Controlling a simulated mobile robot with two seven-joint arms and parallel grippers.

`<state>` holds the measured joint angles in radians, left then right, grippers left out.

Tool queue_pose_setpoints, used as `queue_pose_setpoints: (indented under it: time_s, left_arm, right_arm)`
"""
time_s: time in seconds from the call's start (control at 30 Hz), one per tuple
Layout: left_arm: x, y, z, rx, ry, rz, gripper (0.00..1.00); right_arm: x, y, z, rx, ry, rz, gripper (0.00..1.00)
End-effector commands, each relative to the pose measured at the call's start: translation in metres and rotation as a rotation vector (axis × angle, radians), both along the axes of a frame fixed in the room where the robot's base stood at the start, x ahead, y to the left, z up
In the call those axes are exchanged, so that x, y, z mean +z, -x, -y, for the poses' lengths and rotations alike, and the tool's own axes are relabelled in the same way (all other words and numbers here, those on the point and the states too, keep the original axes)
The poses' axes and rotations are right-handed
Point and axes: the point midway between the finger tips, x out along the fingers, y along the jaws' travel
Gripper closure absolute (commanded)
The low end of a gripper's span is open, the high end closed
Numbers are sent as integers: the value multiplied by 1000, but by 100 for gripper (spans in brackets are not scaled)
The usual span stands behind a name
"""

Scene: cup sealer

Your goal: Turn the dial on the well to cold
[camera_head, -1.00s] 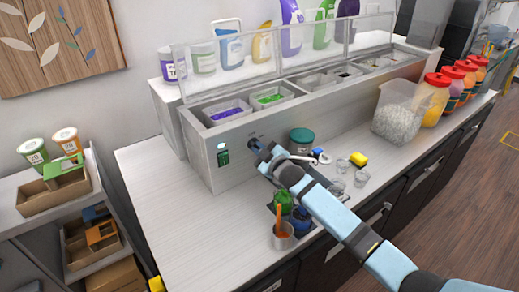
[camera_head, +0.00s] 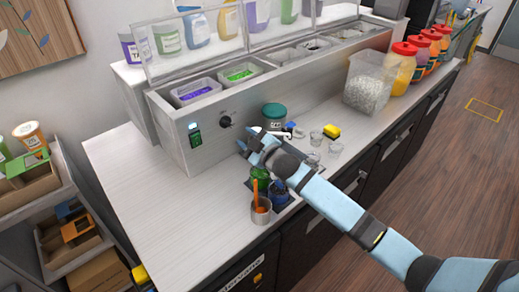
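The well (camera_head: 165,115) is a long grey-white counter unit with food pans in its top and a clear guard above. Its dial (camera_head: 225,121) is a small dark round knob on the front panel, right of a green-lit switch (camera_head: 194,134). The dial's markings and setting are too small to read. My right gripper (camera_head: 244,140) is just below and right of the dial, apart from it. Its fingers look spread and empty. My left gripper is not in view.
A teal-lidded jar (camera_head: 274,115), clear cups (camera_head: 316,138) and a yellow block (camera_head: 331,131) stand beyond my gripper. A metal cup with an orange tool (camera_head: 261,211) and green and blue items sit below it. The counter's left part (camera_head: 130,180) is clear.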

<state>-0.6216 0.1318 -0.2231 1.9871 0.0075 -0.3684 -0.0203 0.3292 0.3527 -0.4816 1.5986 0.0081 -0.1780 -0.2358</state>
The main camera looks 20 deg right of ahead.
Motion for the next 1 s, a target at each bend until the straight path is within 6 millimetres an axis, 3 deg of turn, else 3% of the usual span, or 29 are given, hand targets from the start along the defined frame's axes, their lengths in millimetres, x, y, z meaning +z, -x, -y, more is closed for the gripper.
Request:
queue_pose_setpoints:
  time_s: [0.13,0.33,1.0]
  left_arm:
    - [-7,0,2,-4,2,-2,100]
    - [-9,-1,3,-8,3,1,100]
    - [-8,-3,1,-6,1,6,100]
  right_arm:
    - [-3,30,12,1,1,0,63]
    - [-1,53,22,-1,-1,-1,63]
    - [0,59,24,0,-1,0,63]
